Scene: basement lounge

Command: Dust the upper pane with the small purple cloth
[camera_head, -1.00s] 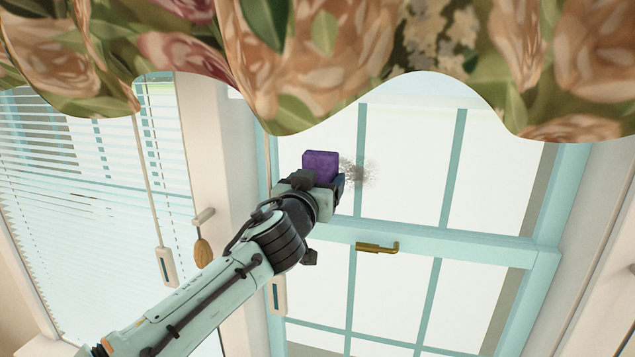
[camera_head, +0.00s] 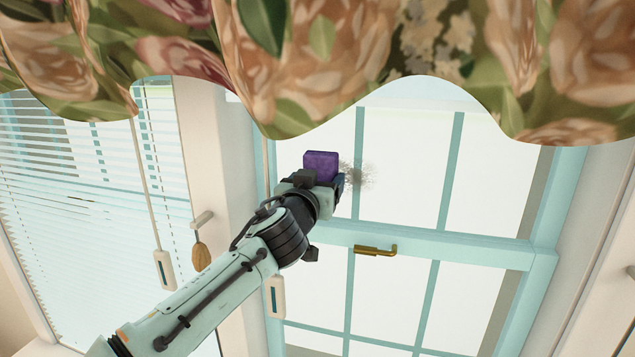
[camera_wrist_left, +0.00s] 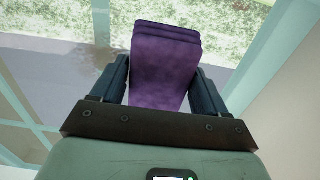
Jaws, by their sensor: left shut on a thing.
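The small purple cloth (camera_head: 321,165) is folded into a pad in my left gripper (camera_head: 328,178). In the left wrist view the cloth (camera_wrist_left: 164,66) sits between the two dark fingers of the gripper (camera_wrist_left: 158,90), which are shut on it. The upper pane (camera_head: 405,160) is a bright window sash with blue-green bars. A grey-brown smudge of dust (camera_head: 358,177) shows on it just right of the cloth, partly hidden by the gripper. I cannot tell whether the cloth touches the glass. My right gripper is not in view.
A floral valance (camera_head: 320,60) hangs across the top and hides the top of the window. A brass latch (camera_head: 376,250) sits on the middle rail. Blinds (camera_head: 85,200) with a cord and wooden tassel (camera_head: 201,257) are at the left.

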